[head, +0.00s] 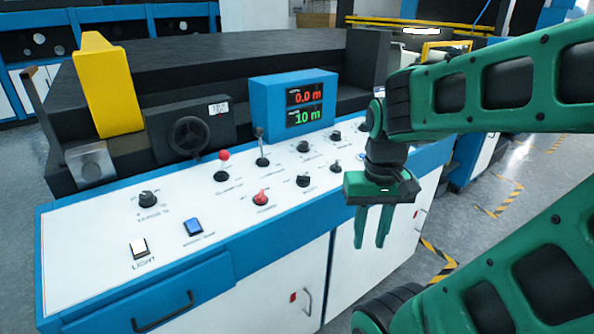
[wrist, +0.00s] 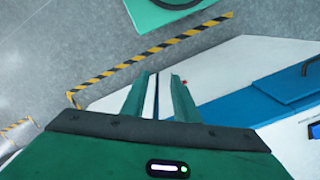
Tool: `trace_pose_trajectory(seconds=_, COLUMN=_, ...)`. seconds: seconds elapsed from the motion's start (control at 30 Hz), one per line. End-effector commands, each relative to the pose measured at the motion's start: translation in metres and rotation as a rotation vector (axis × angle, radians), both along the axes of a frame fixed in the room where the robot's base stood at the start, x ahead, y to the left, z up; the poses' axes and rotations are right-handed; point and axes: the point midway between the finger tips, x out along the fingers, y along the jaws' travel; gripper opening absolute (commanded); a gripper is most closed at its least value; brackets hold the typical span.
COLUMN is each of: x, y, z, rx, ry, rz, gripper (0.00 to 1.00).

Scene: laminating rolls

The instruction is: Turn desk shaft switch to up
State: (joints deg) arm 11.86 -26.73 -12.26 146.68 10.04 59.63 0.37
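The white control desk (head: 90,235) with blue edges carries several knobs, levers and buttons. Black rotary switches sit toward its right end, including one in the back row (head: 303,147) and one in the front row (head: 303,180). The labels are too small to read, so I cannot tell which is the shaft switch or how it is set. My gripper (head: 371,244) points down at the desk's right front side, right of the switches. Its fingers are apart, empty and touching no switch. In the wrist view, my gripper (wrist: 162,76) shows two fingers with a narrow gap.
A blue display (head: 293,100) reads 0.0 m and 10 m. A red-topped lever (head: 223,163), a tall lever (head: 261,148), a red knob (head: 262,198), a blue button (head: 193,227) and a white light button (head: 139,247) stand on the desk. The floor at right is open.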

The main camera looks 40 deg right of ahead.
Motion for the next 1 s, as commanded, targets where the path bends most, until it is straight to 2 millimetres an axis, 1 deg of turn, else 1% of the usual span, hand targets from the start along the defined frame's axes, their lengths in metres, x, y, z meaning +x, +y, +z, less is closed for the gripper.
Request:
trace_pose_trajectory(seconds=0.17, x=0.0, y=0.0, z=0.0, rx=0.0, ry=0.0, rz=0.002, gripper=0.27)
trace_pose_trajectory(seconds=0.2, x=-0.007, y=0.0, z=0.005, rx=-0.001, ry=-0.009, rz=0.011, gripper=0.27)
trace_pose_trajectory(seconds=0.23, x=-0.007, y=-0.001, z=0.008, rx=-0.003, ry=-0.016, rz=0.022, gripper=0.27)
trace_pose_trajectory(seconds=0.27, x=-0.004, y=-0.003, z=0.011, rx=-0.006, ry=-0.017, rz=0.041, gripper=0.27)
trace_pose_trajectory(seconds=0.33, x=0.012, y=-0.009, z=0.02, rx=-0.017, ry=-0.02, rz=0.117, gripper=0.27)
trace_pose_trajectory(seconds=0.37, x=0.022, y=-0.011, z=0.025, rx=-0.023, ry=-0.021, rz=0.164, gripper=0.27)
trace_pose_trajectory(seconds=0.47, x=0.065, y=-0.019, z=0.047, rx=-0.047, ry=-0.024, rz=0.37, gripper=0.27)
trace_pose_trajectory(seconds=0.5, x=0.086, y=-0.022, z=0.056, rx=-0.058, ry=-0.027, rz=0.468, gripper=0.27)
trace_pose_trajectory(seconds=0.57, x=0.117, y=-0.024, z=0.069, rx=-0.072, ry=-0.029, rz=0.62, gripper=0.27)
trace_pose_trajectory(seconds=0.6, x=0.138, y=-0.025, z=0.077, rx=-0.081, ry=-0.031, rz=0.719, gripper=0.27)
trace_pose_trajectory(seconds=0.67, x=0.167, y=-0.024, z=0.087, rx=-0.093, ry=-0.032, rz=0.864, gripper=0.27)
trace_pose_trajectory(seconds=0.7, x=0.185, y=-0.024, z=0.092, rx=-0.099, ry=-0.032, rz=0.954, gripper=0.27)
trace_pose_trajectory(seconds=0.8, x=0.223, y=-0.021, z=0.103, rx=-0.112, ry=-0.035, rz=1.142, gripper=0.27)
trace_pose_trajectory(seconds=0.9, x=0.248, y=-0.018, z=0.109, rx=-0.121, ry=-0.037, rz=1.274, gripper=0.27)
trace_pose_trajectory(seconds=1.0, x=0.262, y=-0.016, z=0.112, rx=-0.126, ry=-0.038, rz=1.346, gripper=0.27)
